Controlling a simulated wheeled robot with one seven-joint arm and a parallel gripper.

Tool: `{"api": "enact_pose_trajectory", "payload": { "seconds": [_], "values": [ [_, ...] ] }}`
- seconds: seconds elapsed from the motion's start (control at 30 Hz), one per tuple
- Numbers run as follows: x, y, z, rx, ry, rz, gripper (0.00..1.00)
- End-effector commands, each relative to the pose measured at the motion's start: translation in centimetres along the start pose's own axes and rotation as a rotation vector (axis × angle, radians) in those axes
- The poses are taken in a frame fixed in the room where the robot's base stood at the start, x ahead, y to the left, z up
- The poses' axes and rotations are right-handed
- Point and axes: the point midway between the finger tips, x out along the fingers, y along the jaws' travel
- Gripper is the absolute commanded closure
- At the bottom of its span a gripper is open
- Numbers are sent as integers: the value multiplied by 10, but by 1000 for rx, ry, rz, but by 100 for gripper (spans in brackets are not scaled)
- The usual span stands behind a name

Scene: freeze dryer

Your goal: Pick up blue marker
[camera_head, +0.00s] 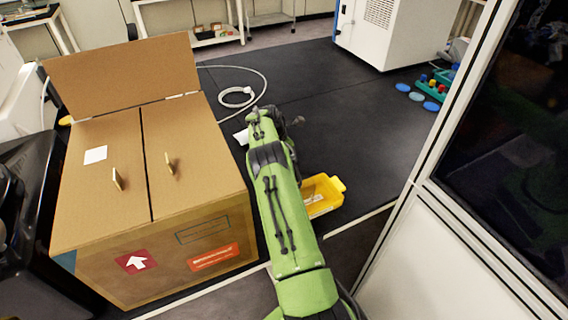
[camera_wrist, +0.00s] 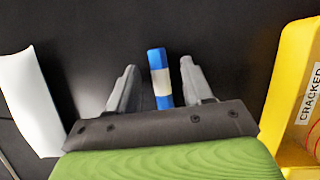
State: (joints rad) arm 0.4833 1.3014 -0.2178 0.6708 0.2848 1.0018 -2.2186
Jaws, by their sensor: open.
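The blue marker (camera_wrist: 157,62) has a white band and lies on the dark floor mat in the wrist view. It shows between the two grey fingers of my gripper (camera_wrist: 158,65). The fingers are apart, with a gap on each side of the marker. The marker's near end is hidden behind the gripper body. I cannot tell how far the fingertips are above the mat. In the head view my green arm reaches down to the mat and I cannot make out the marker.
A yellow bin (camera_wrist: 276,125) labelled "CRACKED" stands right of my gripper, and a white curved piece (camera_wrist: 30,95) lies left. In the head view a large cardboard box (camera_head: 205,225) is left of my arm, and a white-framed cabinet (camera_head: 425,255) is right. The mat beyond is mostly clear.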

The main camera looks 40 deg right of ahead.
Motion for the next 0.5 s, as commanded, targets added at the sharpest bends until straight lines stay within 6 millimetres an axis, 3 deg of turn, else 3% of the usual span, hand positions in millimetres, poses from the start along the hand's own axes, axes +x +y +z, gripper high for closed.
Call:
{"api": "enact_pose_trajectory", "payload": {
  "seconds": [0.23, 0.5],
  "values": [
    [1, 0, 0, 0, 0, -1, 50],
    [1, 0, -1, 0, 1, -1, 91]
  ]
}}
